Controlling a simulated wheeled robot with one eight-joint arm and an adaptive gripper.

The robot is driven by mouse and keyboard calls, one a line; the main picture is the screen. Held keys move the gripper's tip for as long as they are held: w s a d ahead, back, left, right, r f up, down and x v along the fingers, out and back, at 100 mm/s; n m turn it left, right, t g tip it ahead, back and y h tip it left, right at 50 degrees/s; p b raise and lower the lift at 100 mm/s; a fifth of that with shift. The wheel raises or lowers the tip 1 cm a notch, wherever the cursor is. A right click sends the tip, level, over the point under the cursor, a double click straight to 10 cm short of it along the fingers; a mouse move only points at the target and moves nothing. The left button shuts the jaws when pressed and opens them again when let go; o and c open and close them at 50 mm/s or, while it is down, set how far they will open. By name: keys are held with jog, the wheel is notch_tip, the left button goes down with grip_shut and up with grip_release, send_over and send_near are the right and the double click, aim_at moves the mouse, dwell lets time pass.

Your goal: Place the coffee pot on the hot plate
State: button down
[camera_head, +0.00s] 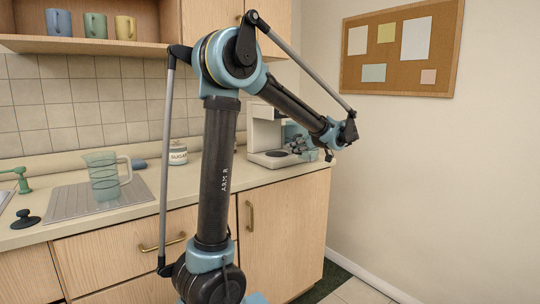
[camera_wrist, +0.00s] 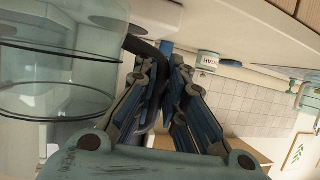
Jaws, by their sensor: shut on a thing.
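The coffee pot is a clear glass vessel (camera_wrist: 55,65) filling the left of the tilted wrist view, with a dark handle (camera_wrist: 143,48). My gripper (camera_wrist: 168,68) is shut on that handle. In the head view my gripper (camera_head: 303,146) is over the counter at the front right of the coffee maker (camera_head: 264,128). The dark round hot plate (camera_head: 275,158) is on the coffee maker's base, to the left of my gripper. The pot is mostly hidden behind my arm and gripper in the head view. I cannot tell its exact gap from the hot plate.
A clear measuring jug (camera_head: 103,178) stands on the draining mat (camera_head: 62,203) at left, by a green tap (camera_head: 20,178). A sugar jar (camera_head: 178,152) stands near the back wall. Mugs (camera_head: 96,25) sit on the shelf. The front counter (camera_head: 190,186) is largely clear.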

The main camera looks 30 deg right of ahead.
jog(key=shift+w+a+r, duration=0.1)
jog(key=shift+w+r, duration=0.05)
jog(key=shift+w, duration=0.1)
jog(key=w+a, duration=0.1)
jog(key=w, duration=0.3)
jog(key=w+a, duration=0.1)
jog(key=w, duration=0.4)
jog(key=w+a, duration=0.2)
jog(key=w, duration=0.3)
jog(key=shift+w, duration=0.2)
jog(key=x, duration=0.3)
jog(key=shift+w+a+r, duration=0.1)
jog(key=shift+r, duration=0.2)
jog(key=shift+f, duration=0.45)
jog(key=c, duration=1.7)
grip_release()
jog(key=shift+o, duration=0.2)
jog(key=v, duration=1.2)
